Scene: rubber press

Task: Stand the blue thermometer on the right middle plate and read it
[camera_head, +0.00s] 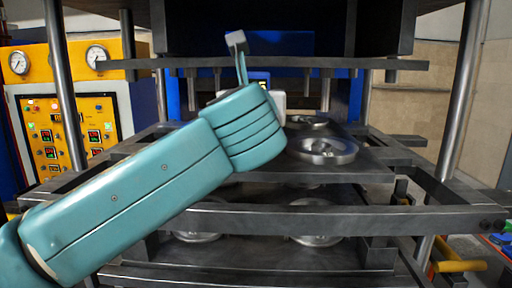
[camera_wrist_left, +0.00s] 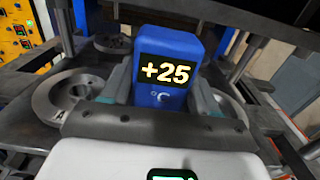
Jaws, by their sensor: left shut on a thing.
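The blue thermometer (camera_wrist_left: 167,45) is upright in the left wrist view, and its display reads +25 °C. My left gripper (camera_wrist_left: 163,88) is shut on it, one finger on each side. Its lower end is hidden, so I cannot tell whether it touches a plate. In the head view my teal left forearm covers most of the gripper and thermometer. A round metal plate (camera_head: 323,150) lies on the right of the press's middle level, with another round plate (camera_head: 307,122) behind it. My right gripper is not in view.
Steel columns (camera_head: 464,110) and dark crossbars (camera_head: 380,64) frame the press. More round plates (camera_head: 316,236) lie on the level below. A yellow control panel (camera_head: 75,125) with gauges stands at the left. Round plates (camera_wrist_left: 75,98) also show left of the thermometer in the left wrist view.

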